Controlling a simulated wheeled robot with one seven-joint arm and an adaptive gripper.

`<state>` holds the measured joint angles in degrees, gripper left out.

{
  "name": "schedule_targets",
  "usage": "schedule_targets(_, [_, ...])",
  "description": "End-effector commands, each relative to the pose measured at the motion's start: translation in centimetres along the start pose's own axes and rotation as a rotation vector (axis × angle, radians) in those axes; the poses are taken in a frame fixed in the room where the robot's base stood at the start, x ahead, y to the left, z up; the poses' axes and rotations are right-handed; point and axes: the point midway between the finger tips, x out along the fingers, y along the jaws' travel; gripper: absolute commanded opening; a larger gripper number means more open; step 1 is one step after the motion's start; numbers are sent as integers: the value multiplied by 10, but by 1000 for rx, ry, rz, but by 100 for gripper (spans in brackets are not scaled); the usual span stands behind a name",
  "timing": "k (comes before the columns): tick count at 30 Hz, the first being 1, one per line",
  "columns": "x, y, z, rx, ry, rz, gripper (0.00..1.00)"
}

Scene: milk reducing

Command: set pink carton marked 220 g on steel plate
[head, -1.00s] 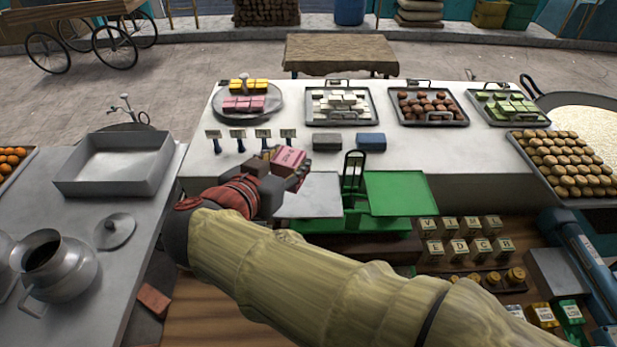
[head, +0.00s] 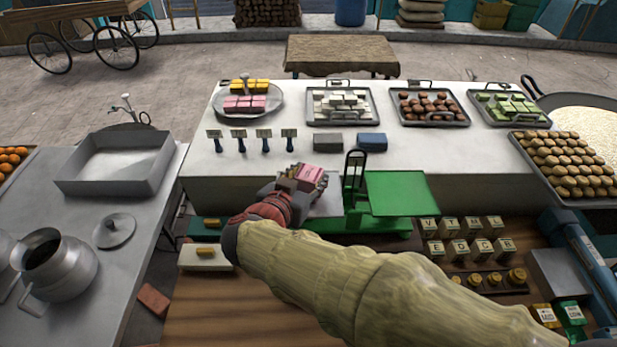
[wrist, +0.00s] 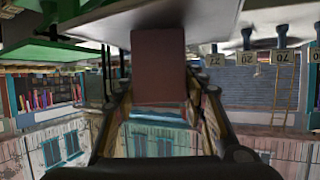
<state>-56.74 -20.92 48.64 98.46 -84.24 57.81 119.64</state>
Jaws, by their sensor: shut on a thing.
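My gripper (head: 300,182) is shut on the pink carton (head: 311,173), whose top shows between the fingers in the head view. In the wrist view the carton (wrist: 158,66) sits between the fingers as a dull reddish block. Its mark cannot be read now. My gripper holds it over or at the steel plate (head: 327,205) on the left side of the green balance scale. The carton and my arm hide much of that plate, and I cannot tell whether the carton touches it. The scale's green pan (head: 400,193) on the right is empty.
A round tray (head: 272,108) with pink and yellow blocks stands on the white counter. Small number tags (head: 239,134) stand near its front edge, beside a grey block (head: 328,142) and a blue block (head: 371,142). The scale's upright handle (head: 354,170) is close right of the carton.

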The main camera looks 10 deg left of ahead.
Motion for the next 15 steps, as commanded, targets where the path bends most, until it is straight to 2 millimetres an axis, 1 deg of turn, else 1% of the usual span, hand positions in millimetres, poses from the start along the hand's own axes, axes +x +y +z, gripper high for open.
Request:
schedule_targets(11, [1, 0, 3, 2, 1, 0, 9])
schedule_targets(12, [1, 0, 3, 0, 0, 1, 43])
schedule_targets(15, [1, 0, 2, 0, 0, 1, 48])
